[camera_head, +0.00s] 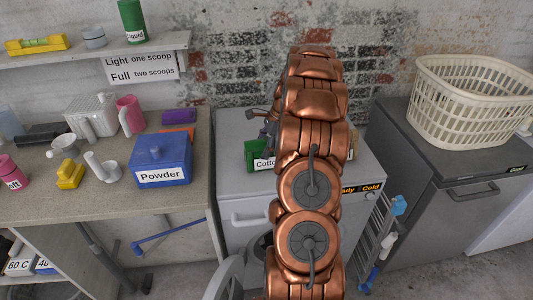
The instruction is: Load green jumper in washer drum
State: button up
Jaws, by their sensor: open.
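The washer (235,140) is a light grey machine in the middle, with "Ready" and "Cold" labels at its front right edge. Its round door (226,279) appears swung open at the bottom, and the drum opening is mostly hidden behind my copper arm. My gripper (259,114) shows only in part as dark fingers left of the arm, above the washer top; it is open, and nothing shows between the fingers.
A counter (50,200) at left holds a blue "Powder" box (160,160), a pink mug (130,115) and scoops. A shelf (100,51) hangs above. A dark grey machine (420,160) at right carries a cream basket (470,105). A folded rack (378,235) stands between the machines.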

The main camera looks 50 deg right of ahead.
grip_shut()
dwell(0.6)
